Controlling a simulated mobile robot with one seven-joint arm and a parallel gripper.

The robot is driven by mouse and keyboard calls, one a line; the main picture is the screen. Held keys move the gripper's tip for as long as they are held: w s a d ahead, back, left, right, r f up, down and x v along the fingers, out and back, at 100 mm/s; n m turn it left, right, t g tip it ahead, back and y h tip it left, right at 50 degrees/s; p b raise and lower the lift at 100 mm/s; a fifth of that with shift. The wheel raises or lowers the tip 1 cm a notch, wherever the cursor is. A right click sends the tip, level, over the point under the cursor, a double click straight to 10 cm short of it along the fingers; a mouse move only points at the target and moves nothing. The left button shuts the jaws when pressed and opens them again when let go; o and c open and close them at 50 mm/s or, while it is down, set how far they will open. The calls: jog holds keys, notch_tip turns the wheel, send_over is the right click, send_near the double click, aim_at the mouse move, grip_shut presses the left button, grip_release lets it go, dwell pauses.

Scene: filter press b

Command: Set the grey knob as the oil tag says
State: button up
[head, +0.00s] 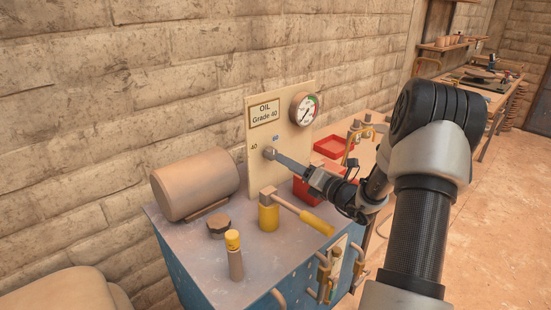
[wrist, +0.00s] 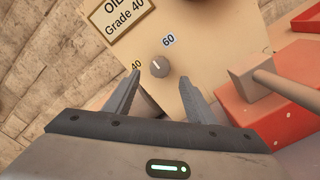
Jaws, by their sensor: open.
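The oil tag (head: 264,113) on the upright cream panel reads "OIL Grade 40"; its lower part also shows in the wrist view (wrist: 127,18). The small round grey knob (wrist: 160,67) sits below it, with "40" to its left and "60" above right. A pale mark on the knob's face points up-left in the wrist view, between the two numbers. The knob (head: 268,153) is partly hidden by my fingers in the head view. My gripper (wrist: 161,77) is open and empty, its fingertips on either side just short of the knob; I cannot tell any contact.
A round gauge (head: 305,108) is above right on the panel. Red bins (head: 333,146) stand to the right.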

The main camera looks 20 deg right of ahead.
aim_at(273, 156)
jog(key=x, duration=0.7)
jog(key=c, duration=1)
